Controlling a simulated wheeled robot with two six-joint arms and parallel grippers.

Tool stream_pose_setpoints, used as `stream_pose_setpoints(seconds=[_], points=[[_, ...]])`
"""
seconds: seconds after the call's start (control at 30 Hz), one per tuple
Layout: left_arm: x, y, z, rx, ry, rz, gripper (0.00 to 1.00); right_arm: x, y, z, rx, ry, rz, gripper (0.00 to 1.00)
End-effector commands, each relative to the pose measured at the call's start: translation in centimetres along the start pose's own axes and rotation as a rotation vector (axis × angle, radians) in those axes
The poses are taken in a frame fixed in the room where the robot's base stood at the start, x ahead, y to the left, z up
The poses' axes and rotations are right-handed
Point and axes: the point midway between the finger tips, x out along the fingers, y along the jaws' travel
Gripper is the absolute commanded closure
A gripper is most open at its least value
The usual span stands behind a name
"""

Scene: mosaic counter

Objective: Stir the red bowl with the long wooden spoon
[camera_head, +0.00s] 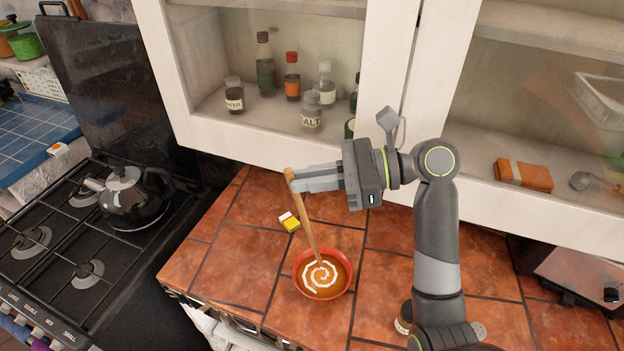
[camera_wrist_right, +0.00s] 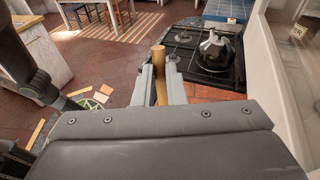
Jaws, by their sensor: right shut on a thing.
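The red bowl (camera_head: 299,282) stands on the tiled counter and holds orange soup with a white spiral on top. The long wooden spoon (camera_head: 307,225) is tilted, its lower end in the soup near the bowl's far side. My right gripper (camera_head: 290,180) is shut on the spoon near its upper end, above and behind the bowl. In the right wrist view the spoon handle (camera_wrist_right: 158,75) stands between the two fingers. The spoon's head is hidden in the soup. My left gripper is not in view.
A small yellow and white box (camera_head: 289,221) lies on the counter behind the bowl. A jar (camera_head: 404,319) stands by my right arm. The stove with a kettle (camera_head: 135,197) is at left. An open cabinet with bottles (camera_head: 291,77) is behind my gripper.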

Motion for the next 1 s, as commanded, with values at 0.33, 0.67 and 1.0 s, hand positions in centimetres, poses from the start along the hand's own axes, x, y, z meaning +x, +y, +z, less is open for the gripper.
stream_pose_setpoints(seconds=[0.33, 0.67, 1.0], points=[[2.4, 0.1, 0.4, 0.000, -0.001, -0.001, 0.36, 0.7, 0.1, -2.5, 0.003, 0.000, 0.000, 1.00], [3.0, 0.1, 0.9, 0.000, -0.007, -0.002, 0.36, 0.7, 0.1, -5.5, 0.003, 0.000, 0.000, 1.00], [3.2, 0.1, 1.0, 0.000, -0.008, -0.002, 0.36, 0.6, 0.1, -6.8, 0.000, 0.000, 0.000, 1.00]])
